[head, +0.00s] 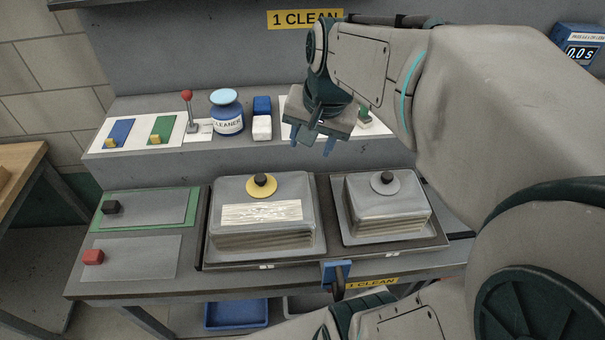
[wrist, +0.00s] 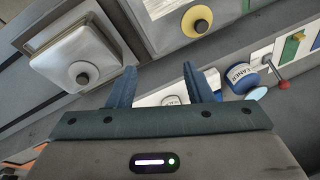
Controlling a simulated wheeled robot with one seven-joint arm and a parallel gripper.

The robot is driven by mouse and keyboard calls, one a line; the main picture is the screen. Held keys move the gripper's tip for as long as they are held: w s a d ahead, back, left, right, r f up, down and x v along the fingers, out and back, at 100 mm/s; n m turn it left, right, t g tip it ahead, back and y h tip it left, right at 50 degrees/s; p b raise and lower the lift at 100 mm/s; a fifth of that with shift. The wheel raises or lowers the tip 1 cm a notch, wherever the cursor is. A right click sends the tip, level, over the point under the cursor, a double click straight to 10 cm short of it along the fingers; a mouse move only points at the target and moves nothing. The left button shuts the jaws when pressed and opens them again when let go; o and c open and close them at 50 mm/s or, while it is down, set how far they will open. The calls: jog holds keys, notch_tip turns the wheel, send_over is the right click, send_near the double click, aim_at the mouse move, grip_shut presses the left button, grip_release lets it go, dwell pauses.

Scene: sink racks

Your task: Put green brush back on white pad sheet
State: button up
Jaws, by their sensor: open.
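A small green-topped object with a pale base (head: 365,118), possibly the green brush, is on the back shelf just right of my gripper in the head view. It is partly hidden by my arm. A white sheet (head: 289,131) lies on the shelf, mostly hidden behind my gripper. A white sheet (wrist: 178,97) also shows between the fingers in the wrist view. My gripper (head: 312,144) is open and empty, fingers pointing down near the shelf's front edge. In the wrist view, nothing is between the fingertips (wrist: 163,78).
On the shelf stand a red-knobbed lever (head: 188,112), a blue cleaner jar (head: 228,113) and a blue-and-white block (head: 262,120). Blue (head: 120,132) and green (head: 161,130) pads lie left. Two lidded stacks with knobs (head: 261,186) (head: 384,182) fill the counter below.

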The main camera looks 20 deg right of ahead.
jog(key=s+a+f+n, duration=0.3)
jog(key=s+f+n, duration=0.1)
jog(key=s+n, duration=0.3)
jog(key=shift+s+f+t+h, duration=0.15)
jog(key=shift+s+t+h, duration=0.15)
jog(key=shift+s, duration=0.4)
jog(key=shift+a, duration=0.1)
